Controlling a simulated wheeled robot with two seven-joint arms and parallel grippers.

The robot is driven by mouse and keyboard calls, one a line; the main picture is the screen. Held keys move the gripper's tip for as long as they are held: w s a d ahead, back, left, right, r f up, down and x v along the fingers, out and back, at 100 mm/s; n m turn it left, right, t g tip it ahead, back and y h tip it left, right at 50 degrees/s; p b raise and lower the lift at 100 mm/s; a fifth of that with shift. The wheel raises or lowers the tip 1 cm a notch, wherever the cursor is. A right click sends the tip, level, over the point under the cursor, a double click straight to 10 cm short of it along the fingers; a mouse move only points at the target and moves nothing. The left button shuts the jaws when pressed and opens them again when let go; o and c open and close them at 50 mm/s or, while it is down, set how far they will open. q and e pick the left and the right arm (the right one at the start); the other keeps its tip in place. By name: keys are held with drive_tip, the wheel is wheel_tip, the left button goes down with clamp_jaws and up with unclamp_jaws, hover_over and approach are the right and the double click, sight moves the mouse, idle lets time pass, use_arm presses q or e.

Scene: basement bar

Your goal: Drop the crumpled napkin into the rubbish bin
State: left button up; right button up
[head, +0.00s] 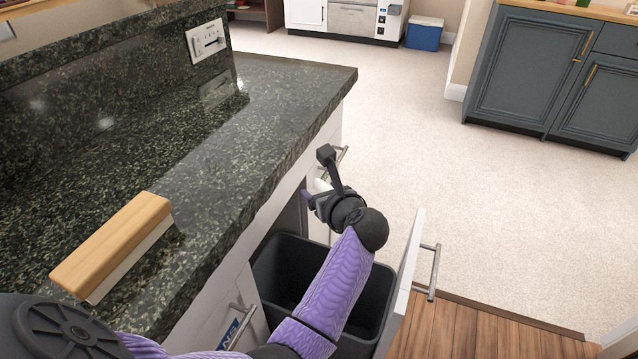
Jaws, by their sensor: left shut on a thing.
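My left gripper (319,181) is shut on the crumpled napkin (321,186), a small white bit of which shows between its fingers. Most of the napkin is hidden by the gripper. The rubbish bin (283,262) is dark grey and open-topped, in a pulled-out cabinet drawer below the counter. My left forearm crosses over the bin and hides part of its opening. In the picture the gripper is above the bin's far rim, near the cabinet face; its exact height over the bin is hard to tell. My right gripper is out of view.
A dark granite counter (262,110) runs along the left, with a wood-backed brush or block (115,243) on it. The drawer's white front (408,265) stands right of the bin. Open floor (440,190) lies beyond; a blue cooler (425,34) and dark cabinets (530,75) are farther back.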

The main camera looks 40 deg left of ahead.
use_arm(q)
wheel_tip(320, 180, down, 6)
drive_tip(key=b, duration=0.4)
drive_tip(key=shift+s+d+r, duration=0.1)
drive_tip(key=shift+d+r, duration=0.05)
drive_tip(key=shift+r, duration=0.05)
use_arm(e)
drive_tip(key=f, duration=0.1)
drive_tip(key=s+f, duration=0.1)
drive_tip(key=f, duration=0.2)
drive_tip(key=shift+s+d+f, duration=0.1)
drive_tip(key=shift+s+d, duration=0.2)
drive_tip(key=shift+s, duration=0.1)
use_arm(q)
drive_tip(key=o, duration=0.8)
drive_tip(key=shift+o, duration=1.2)
drive_tip(key=shift+r, duration=0.1)
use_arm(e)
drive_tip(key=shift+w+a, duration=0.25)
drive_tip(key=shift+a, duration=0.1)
